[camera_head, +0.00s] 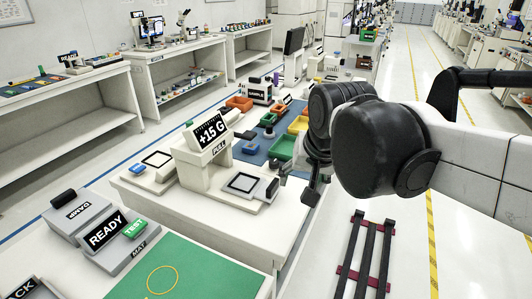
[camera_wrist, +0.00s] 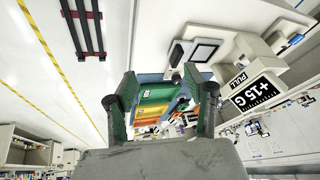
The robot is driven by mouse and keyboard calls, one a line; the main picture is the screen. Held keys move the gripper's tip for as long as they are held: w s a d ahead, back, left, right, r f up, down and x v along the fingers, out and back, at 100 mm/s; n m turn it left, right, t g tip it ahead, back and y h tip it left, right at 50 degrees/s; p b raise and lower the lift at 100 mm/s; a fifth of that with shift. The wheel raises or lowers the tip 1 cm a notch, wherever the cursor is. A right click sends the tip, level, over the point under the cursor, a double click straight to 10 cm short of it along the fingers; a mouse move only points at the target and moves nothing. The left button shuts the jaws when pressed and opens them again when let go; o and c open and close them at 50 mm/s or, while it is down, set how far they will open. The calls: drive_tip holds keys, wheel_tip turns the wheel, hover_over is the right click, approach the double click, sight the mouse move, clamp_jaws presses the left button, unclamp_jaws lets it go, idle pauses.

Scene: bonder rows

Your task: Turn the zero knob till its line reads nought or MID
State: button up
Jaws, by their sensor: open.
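The pull tester (camera_head: 196,168) is a pale machine on the bench, with a black display (camera_head: 211,130) reading "+15 G" and a label "PULL". In the wrist view the display (camera_wrist: 254,92) is at the right, tilted. A small block with a dark knob (camera_head: 272,188) sits at its right front; a dark knob (camera_wrist: 176,55) also shows in the wrist view. A blue knob (camera_head: 137,168) is at its left. I cannot tell which is the zero knob; no line or MID mark is readable. My gripper (camera_wrist: 158,75) is open and empty, above the bench's right edge, apart from the tester.
Coloured bins (camera_head: 281,147) stand on a blue mat behind the tester. A READY box (camera_head: 106,232) and a green mat (camera_head: 165,271) are in front. A dark red-and-black rack (camera_head: 364,255) is on the floor at right. The aisle beyond is clear.

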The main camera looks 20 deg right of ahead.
drive_tip(key=w+r+m+g+p, duration=0.1)
drive_tip(key=w+r+m+p, duration=0.15)
drive_tip(key=w, duration=0.65)
drive_tip(key=m+g+p, duration=0.4)
drive_tip(key=m, duration=0.7)
hover_over(274, 161)
wheel_tip(274, 161, down, 6)
wheel_tip(274, 161, down, 14)
drive_tip(key=shift+r, duration=0.25)
drive_tip(key=shift+c, duration=0.3)
drive_tip(key=c, duration=1.1)
drive_tip(key=shift+o, duration=0.2)
drive_tip(key=shift+n, duration=0.25)
drive_tip(key=shift+n, duration=0.3)
